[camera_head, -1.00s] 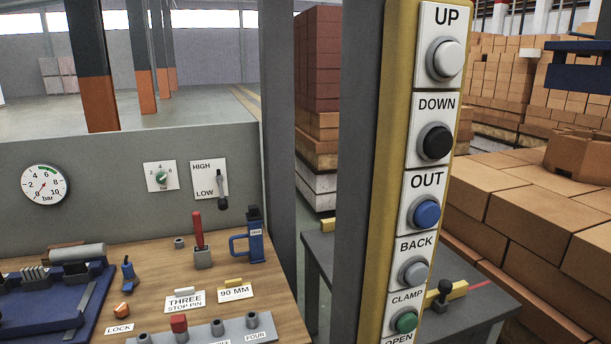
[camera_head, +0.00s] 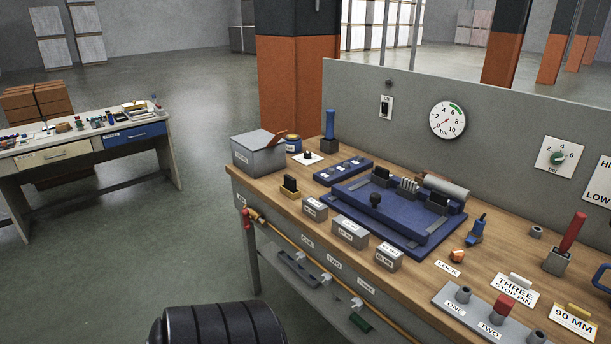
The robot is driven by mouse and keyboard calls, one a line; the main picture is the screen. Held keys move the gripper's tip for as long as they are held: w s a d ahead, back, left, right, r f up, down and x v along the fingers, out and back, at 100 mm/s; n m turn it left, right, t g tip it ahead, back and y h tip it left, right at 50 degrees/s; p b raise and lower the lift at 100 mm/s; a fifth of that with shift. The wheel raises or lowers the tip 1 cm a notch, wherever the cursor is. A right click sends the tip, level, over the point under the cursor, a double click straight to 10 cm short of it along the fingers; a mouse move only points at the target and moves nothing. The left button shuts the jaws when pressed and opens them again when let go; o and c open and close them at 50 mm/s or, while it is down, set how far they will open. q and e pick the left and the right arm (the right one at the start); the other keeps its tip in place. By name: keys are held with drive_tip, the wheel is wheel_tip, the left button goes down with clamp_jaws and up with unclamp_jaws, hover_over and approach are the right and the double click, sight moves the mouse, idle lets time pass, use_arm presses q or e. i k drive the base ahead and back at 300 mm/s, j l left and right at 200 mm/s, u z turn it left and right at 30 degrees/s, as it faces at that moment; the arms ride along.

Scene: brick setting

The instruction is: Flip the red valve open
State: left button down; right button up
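A small red valve handle (camera_head: 247,216) sits at the left end of a yellow pipe (camera_head: 300,250), which runs along the front of the wooden workbench (camera_head: 400,265) below its top edge. The handle is small in the picture, so I cannot tell its exact angle. No gripper shows in the head view, and nothing is seen touching the valve. A dark ribbed cylinder (camera_head: 215,325) at the bottom edge seems to be part of my own body.
The bench carries a blue fixture (camera_head: 395,215), grey labelled boxes (camera_head: 350,233), a lidded grey box (camera_head: 258,155) and a red lever (camera_head: 572,232). A gauge (camera_head: 448,120) hangs on the back panel. A second table (camera_head: 80,150) stands left; the floor between is clear.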

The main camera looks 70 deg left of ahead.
sight(246, 212)
drive_tip(key=u, duration=2.6)
